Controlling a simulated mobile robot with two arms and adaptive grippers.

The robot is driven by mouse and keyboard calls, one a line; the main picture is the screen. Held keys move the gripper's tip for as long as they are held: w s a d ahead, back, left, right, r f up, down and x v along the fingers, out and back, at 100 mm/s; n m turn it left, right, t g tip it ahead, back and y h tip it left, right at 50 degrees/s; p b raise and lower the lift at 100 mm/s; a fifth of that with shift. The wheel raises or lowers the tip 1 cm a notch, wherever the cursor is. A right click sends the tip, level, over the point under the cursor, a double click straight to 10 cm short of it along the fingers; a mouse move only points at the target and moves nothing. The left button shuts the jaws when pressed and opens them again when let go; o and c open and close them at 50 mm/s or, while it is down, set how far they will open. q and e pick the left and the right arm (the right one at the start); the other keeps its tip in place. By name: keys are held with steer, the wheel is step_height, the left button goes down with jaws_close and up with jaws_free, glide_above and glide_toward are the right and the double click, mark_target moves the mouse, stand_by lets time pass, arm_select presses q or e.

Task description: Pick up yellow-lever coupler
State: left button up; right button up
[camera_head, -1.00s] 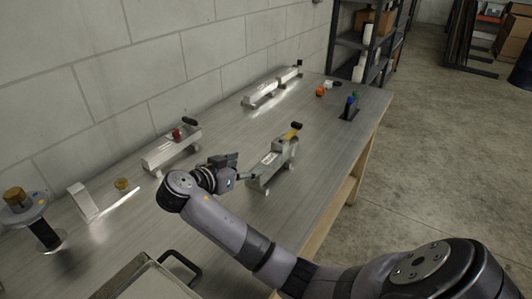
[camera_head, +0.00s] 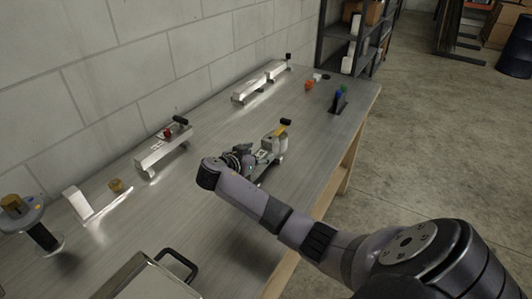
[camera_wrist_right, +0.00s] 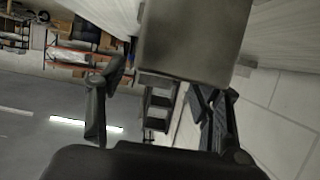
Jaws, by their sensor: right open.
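The yellow-lever coupler (camera_head: 269,151) is a silver metal piece on the workbench, with a yellow lever with a black tip at its far end. My right gripper (camera_head: 258,158) is at the coupler's near left side and hides part of it. In the right wrist view, a plain grey metal block (camera_wrist_right: 193,38), likely the coupler's body, fills the upper middle. The two dark fingers of my right gripper (camera_wrist_right: 162,105) are spread apart on either side, below the block's edge. Whether a finger touches it is not clear. My left gripper is not in view.
A red-lever coupler (camera_head: 162,148) stands to the left near the wall, and another long coupler (camera_head: 258,86) stands farther back. A metal tray (camera_head: 150,278) with a black handle is at the front. Small orange (camera_head: 309,85) and blue pieces sit at the far right.

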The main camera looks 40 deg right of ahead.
mark_target(263, 151)
steer(key=x, duration=0.3)
steer(key=shift+w+d+f, duration=0.1)
steer(key=shift+d, duration=0.1)
steer(key=shift+a, duration=0.1)
jaws_close()
stand_by(0.5)
stand_by(0.4)
